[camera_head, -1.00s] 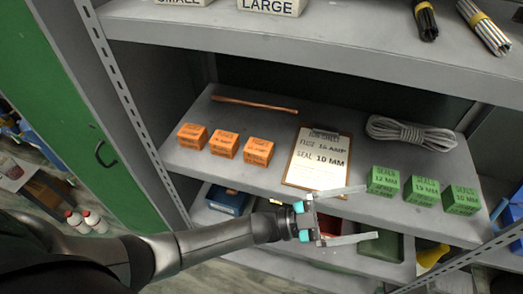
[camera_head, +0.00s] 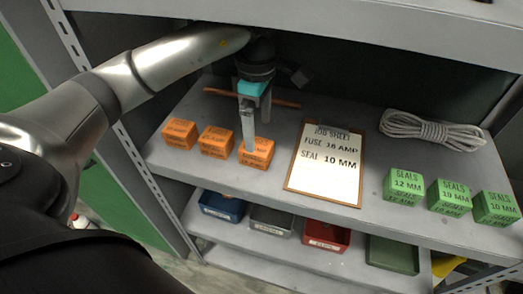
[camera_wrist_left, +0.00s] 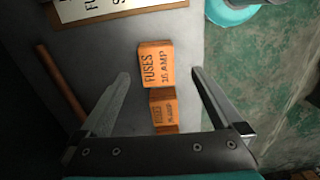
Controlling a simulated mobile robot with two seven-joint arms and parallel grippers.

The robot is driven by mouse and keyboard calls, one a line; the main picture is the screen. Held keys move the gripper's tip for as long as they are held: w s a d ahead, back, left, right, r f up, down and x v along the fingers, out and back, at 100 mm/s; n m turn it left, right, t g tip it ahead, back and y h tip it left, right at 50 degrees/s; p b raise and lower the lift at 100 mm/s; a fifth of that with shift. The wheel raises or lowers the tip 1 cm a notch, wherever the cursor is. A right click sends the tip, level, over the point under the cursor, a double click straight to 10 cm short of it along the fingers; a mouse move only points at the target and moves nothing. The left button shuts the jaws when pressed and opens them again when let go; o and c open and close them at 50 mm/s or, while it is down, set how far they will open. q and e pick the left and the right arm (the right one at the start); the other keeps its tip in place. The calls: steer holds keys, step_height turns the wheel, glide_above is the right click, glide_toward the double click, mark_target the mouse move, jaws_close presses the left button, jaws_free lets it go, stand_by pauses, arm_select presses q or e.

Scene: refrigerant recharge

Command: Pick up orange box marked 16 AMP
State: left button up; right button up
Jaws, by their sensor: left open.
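Three orange fuse boxes stand in a row on the shelf: a left one (camera_head: 180,134), a middle one (camera_head: 216,142) and a right one (camera_head: 258,156). In the left wrist view the box marked FUSES 16 AMP (camera_wrist_left: 154,64) lies between the fingers' lines, with another orange box (camera_wrist_left: 164,112) beside it. It appears to be the right one of the row. My left gripper (camera_head: 258,134) is open and points down over the right box. One finger overlaps that box's front in the head view; contact cannot be told. My right gripper is not in view.
A job sheet clipboard (camera_head: 325,163) reading FUSE 16 AMP lies right of the boxes. A copper rod (camera_head: 285,103) lies behind them. A coiled rope (camera_head: 430,130) and green seal boxes (camera_head: 404,186) are farther right. An upper shelf (camera_head: 330,32) hangs above my arm.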

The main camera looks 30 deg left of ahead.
mark_target(256, 152)
arm_select(q)
steer(key=shift+w+a+f, duration=0.1)
steer(key=shift+a+f, duration=0.1)
steer(key=shift+a, duration=0.1)
step_height(256, 152, down, 7)
steer(key=shift+a+r+b, duration=0.1)
steer(key=shift+b, duration=0.3)
steer(key=shift+c, duration=0.2)
steer(key=c, duration=1.4)
steer(key=shift+r, duration=0.15)
